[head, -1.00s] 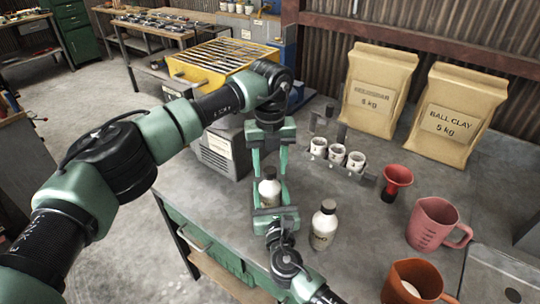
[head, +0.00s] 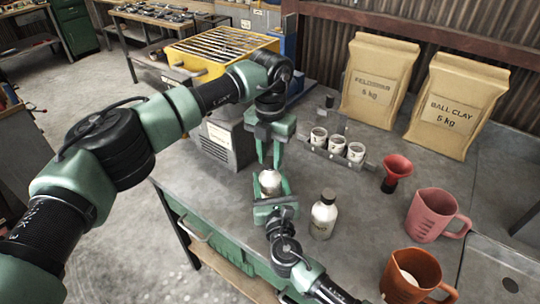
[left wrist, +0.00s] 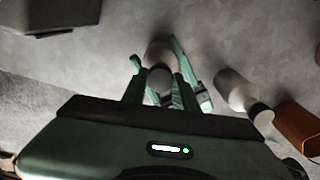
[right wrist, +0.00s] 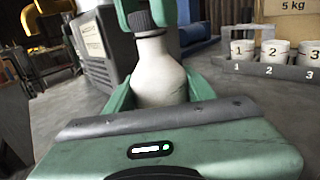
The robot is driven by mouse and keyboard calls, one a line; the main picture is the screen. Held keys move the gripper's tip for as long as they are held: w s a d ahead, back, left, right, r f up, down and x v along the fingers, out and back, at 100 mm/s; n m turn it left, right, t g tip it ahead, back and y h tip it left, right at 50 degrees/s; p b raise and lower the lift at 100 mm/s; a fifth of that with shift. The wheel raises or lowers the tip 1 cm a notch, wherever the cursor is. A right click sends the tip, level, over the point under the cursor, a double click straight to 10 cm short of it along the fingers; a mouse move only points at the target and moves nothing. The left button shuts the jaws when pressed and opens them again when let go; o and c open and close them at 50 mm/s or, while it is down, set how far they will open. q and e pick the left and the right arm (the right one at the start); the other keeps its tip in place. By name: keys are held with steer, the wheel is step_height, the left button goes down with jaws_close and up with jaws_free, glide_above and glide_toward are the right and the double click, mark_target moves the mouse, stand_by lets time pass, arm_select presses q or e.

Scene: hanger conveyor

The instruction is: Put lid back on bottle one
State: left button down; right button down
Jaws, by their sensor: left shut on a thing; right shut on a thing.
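A white bottle (head: 270,184) with a narrow neck stands upright between the fingers of my right gripper (head: 273,190), which is shut on its body. In the right wrist view the bottle (right wrist: 160,80) has a dark ribbed lid (right wrist: 147,22) at the top of its neck. My left gripper (head: 269,163) comes down from above and is shut on the lid, with its fingers on either side. Whether the lid is screwed down or only resting on the neck, I cannot tell. The held bottle's label is hidden.
A second white bottle (head: 323,214) with a dark lid stands just right of my grippers. A rack (head: 335,158) with numbered white cups, a red funnel (head: 396,172), a pink jug (head: 432,214) and an orange jug (head: 410,276) stand further right. Two clay bags stand behind.

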arm_select(q)
steer(key=m, duration=0.4)
steer(key=shift+m, duration=0.3)
steer(key=m, duration=0.5)
steer(key=shift+m, duration=0.4)
steer(key=c, duration=1.1)
jaws_free()
steer(key=shift+r, duration=2.25)
steer(key=shift+c, duration=0.3)
